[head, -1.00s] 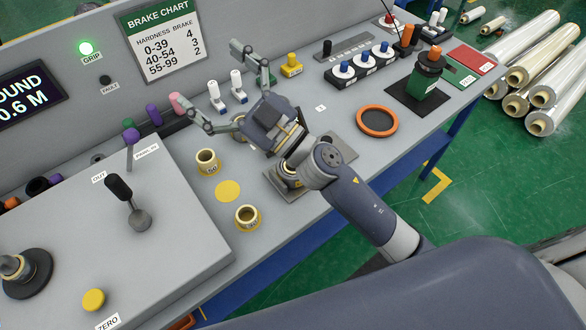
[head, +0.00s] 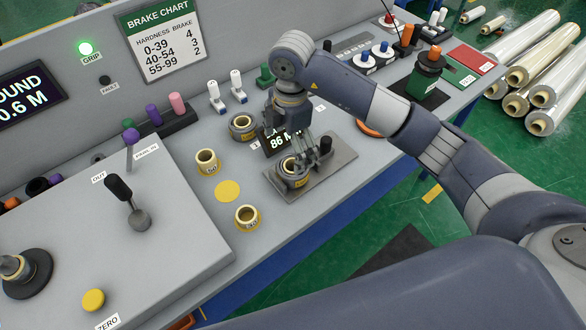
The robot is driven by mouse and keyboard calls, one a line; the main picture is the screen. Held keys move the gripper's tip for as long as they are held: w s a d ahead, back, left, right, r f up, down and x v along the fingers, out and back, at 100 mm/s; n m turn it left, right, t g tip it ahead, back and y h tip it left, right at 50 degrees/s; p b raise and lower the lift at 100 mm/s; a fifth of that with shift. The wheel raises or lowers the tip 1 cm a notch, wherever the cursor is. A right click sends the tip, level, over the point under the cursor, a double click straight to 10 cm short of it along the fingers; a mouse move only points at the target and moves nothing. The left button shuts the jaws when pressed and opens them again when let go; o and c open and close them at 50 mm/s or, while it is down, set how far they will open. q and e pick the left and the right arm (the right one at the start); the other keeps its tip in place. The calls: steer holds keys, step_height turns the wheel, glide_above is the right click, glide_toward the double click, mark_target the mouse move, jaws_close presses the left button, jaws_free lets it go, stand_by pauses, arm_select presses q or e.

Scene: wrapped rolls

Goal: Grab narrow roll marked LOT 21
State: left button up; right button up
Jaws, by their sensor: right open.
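No LOT 21 marking is readable in the head view. Small cream-and-yellow rolls stand on the bench: one (head: 206,162) at the back, one (head: 247,217) nearer the front. Another ring-like roll (head: 242,127) sits further back. A further roll (head: 293,168) is seated on a grey plate (head: 325,178); its label is too small to read. My right gripper (head: 303,154) points down, open, with its fingers close over this plate and roll; I cannot tell whether it touches the roll. My left gripper is not in view.
A small display (head: 280,142) reading 86 M stands behind the plate. A lever (head: 118,187) is on the control box at left. Large wrapped rolls (head: 545,50) lie on the floor at right.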

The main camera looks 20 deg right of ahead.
mark_target(293, 159)
steer(key=f, duration=0.1)
steer(key=f+p, duration=0.1)
steer(key=f, duration=0.1)
steer(key=d+f, duration=0.1)
steer(key=f, duration=0.1)
steer(key=shift+f, duration=0.25)
steer(key=shift+w+f+p, duration=0.1)
steer(key=shift+f+p, duration=0.15)
steer(key=shift+p, duration=0.15)
steer(key=f, duration=0.1)
steer(key=f+p, duration=0.1)
steer(key=f, duration=0.1)
steer(key=shift+w+d+f, duration=0.2)
steer(key=shift+f, duration=0.1)
steer(key=shift+f+p, duration=0.3)
steer(key=shift+f, duration=0.25)
steer(key=c, duration=1.3)
